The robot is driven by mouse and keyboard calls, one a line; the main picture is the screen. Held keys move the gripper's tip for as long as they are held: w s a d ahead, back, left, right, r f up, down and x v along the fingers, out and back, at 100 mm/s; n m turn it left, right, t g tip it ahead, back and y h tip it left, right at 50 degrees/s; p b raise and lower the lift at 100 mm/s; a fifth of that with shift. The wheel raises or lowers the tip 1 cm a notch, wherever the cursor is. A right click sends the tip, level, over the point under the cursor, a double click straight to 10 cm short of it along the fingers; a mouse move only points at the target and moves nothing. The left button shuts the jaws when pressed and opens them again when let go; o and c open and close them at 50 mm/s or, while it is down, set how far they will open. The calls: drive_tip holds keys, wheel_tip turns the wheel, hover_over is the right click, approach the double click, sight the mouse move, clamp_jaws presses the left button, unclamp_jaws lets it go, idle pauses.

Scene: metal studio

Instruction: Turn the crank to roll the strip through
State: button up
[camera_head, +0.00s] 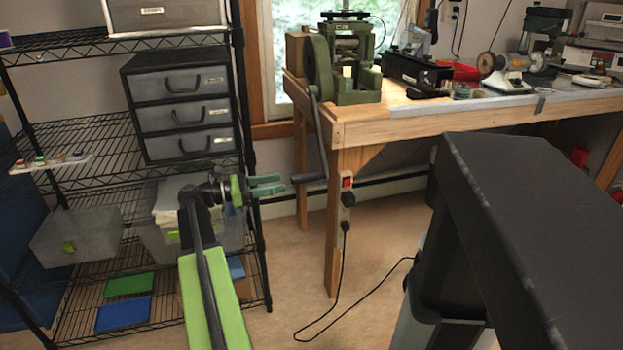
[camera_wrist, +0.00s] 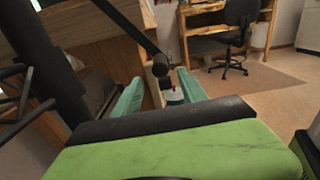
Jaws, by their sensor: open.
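The green rolling mill (camera_head: 347,62) stands on the left end of the wooden workbench in the head view. Its dark crank (camera_head: 318,130) hangs down past the bench's left edge. The crank's handle (camera_head: 309,178) is at the lower end and points left, toward my gripper (camera_head: 284,184). My gripper is open and empty, with its teal fingers just left of the handle. In the wrist view the black handle (camera_wrist: 160,66) appears end-on, between and beyond the fingertips of my gripper (camera_wrist: 158,80). I cannot make out the strip.
A wire shelf (camera_head: 100,180) with a drawer unit (camera_head: 182,105) and bins stands left of my arm. The bench leg (camera_head: 343,230) carries a red switch (camera_head: 347,183) right of the handle. A cable (camera_head: 325,325) lies on the floor. A large black box-like shape fills the right foreground.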

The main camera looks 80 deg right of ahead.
sight(312, 177)
drive_tip(key=x, duration=1.2)
drive_tip(key=shift+c, duration=0.2)
clamp_jaws()
drive_tip(key=shift+d, duration=0.1)
idle(0.5)
